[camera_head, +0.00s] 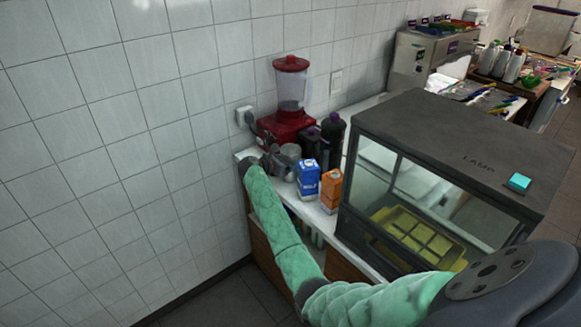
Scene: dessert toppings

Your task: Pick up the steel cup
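The steel cup (290,152) appears as a small grey metallic shape on the counter, in front of the red blender and left of the blue carton. My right arm, in a green sleeve, comes in from the lower right and reaches up to the counter's left end. My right gripper (281,167) is dark and small there, right at the cup and overlapping its lower part. I cannot tell whether its fingers are around the cup or only beside it, nor whether they touch it. My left gripper is not in view.
A red blender (290,95) stands behind the cup. A blue carton (308,180), an orange carton (330,190) and dark bottles (332,138) crowd its right side. A glass-fronted warmer cabinet (450,150) fills the counter further right. A tiled wall (120,130) bounds the left.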

